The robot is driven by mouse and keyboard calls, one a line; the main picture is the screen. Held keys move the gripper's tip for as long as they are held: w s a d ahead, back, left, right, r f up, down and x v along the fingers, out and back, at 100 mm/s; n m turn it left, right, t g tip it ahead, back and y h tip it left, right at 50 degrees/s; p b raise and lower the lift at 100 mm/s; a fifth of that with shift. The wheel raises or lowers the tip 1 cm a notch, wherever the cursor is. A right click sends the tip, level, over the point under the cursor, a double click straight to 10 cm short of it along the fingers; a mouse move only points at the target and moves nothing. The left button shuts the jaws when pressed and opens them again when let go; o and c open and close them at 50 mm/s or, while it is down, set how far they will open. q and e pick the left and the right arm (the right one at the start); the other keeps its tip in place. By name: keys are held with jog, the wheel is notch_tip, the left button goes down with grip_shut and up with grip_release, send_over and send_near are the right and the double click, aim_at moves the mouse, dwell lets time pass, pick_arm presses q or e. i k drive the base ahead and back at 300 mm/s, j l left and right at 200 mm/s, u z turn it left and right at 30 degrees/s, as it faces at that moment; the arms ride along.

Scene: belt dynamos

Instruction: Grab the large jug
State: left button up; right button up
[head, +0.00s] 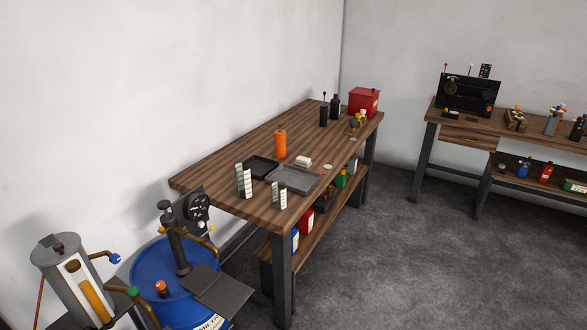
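No thing here is clearly recognisable as a large jug. An orange bottle-like container (280,143) stands upright on the near wooden workbench (225,182). Several small containers sit on shelves under both benches, among them a red one (306,222) under the near bench and a red one (546,173) under the far bench. They are too small to tell whether any is a jug. Neither of my grippers is in view.
A blue drum (172,275) and a grey cylinder (70,280) stand at the lower left, close to the near bench. Dark trays (293,180) and a red box (363,101) are on that bench. The grey floor (410,260) between the benches is clear.

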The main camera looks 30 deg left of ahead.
aim_at(243, 175)
jog(key=i+u, duration=0.1)
jog(key=i, duration=0.4)
jog(key=i+l+u, duration=0.15)
jog(key=i, duration=0.35)
jog(key=i+l+u, duration=0.1)
jog(key=i, duration=0.4)
jog(key=i+l+u, duration=0.15)
jog(key=u, duration=0.35)
jog(key=i+l+u, duration=0.25)
jog(key=u, duration=0.2)
jog(key=i+l+u, duration=0.25)
jog(key=u, duration=0.25)
jog(key=i+l+u, duration=0.1)
jog(key=l+u, duration=0.85)
jog(key=i+j, duration=0.05)
